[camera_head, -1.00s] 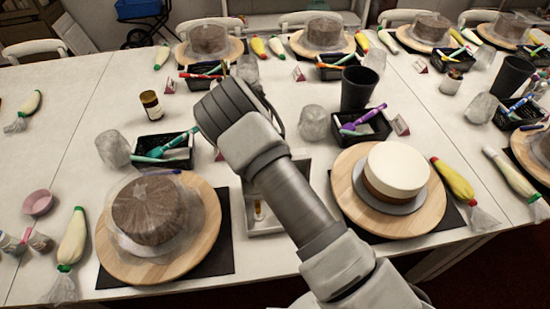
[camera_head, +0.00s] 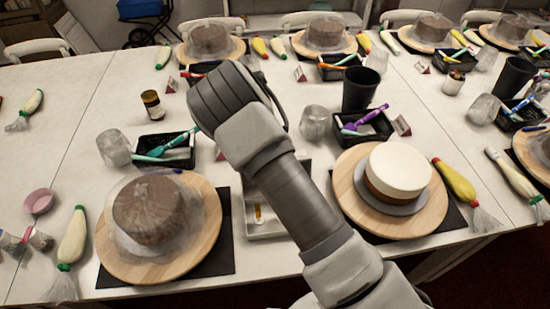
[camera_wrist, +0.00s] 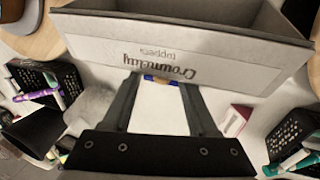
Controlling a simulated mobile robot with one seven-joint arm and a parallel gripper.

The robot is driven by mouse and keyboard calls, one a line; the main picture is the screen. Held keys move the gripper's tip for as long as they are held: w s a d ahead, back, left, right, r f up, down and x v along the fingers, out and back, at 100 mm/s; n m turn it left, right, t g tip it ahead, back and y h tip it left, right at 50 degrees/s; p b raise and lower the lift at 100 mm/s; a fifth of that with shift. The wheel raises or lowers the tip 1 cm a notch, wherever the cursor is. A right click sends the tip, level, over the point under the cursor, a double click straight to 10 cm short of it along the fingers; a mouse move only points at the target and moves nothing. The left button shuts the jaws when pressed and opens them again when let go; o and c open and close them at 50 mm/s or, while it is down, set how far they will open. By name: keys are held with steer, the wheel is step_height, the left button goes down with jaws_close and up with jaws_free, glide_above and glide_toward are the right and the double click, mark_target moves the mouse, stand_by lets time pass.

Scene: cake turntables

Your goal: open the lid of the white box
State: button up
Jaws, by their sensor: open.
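The white box (camera_head: 264,229) stands between the two cake boards in the head view, partly hidden by my arm. Its inside shows, with a small yellow item (camera_head: 258,214) in it. In the wrist view a pale panel with upside-down dark lettering (camera_wrist: 180,58) spans the top, with the box's hollow inside beyond it. I cannot tell whether this panel is the lid or a wall. My gripper (camera_wrist: 158,79) is open, with its fingertips at the panel's lower edge; contact is unclear. A small blue and orange item shows between the fingertips. The head view hides the fingers behind my arm.
A wrapped brown cake (camera_head: 150,209) is left of the box and a white-topped cake (camera_head: 399,170) right. Behind are black tool baskets (camera_head: 165,151) (camera_head: 362,126), a black cup (camera_head: 359,89) and a clear cup (camera_head: 314,122).

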steer(key=v, duration=1.2)
steer(key=shift+s+r, duration=0.15)
steer(key=shift+s, duration=0.05)
steer(key=s+d+r+m+y, duration=0.1)
steer(key=s+d+r+y, duration=0.1)
steer(key=s+d+r, duration=0.45)
steer(key=s+d+r+m+y, duration=0.1)
steer(key=s+d+r+y, duration=0.15)
steer(key=d+r, duration=0.7)
steer(key=s+d+r+t+h, duration=0.1)
steer(key=s+d+r+t, duration=0.1)
steer(key=s, duration=0.8)
steer(key=s+d+r+t, duration=0.2)
steer(key=s+d, duration=0.3)
steer(key=s, duration=0.6)
steer(key=shift+r+m+h, duration=0.3)
steer(key=shift+r+h, duration=0.05)
steer(key=shift+r, duration=0.25)
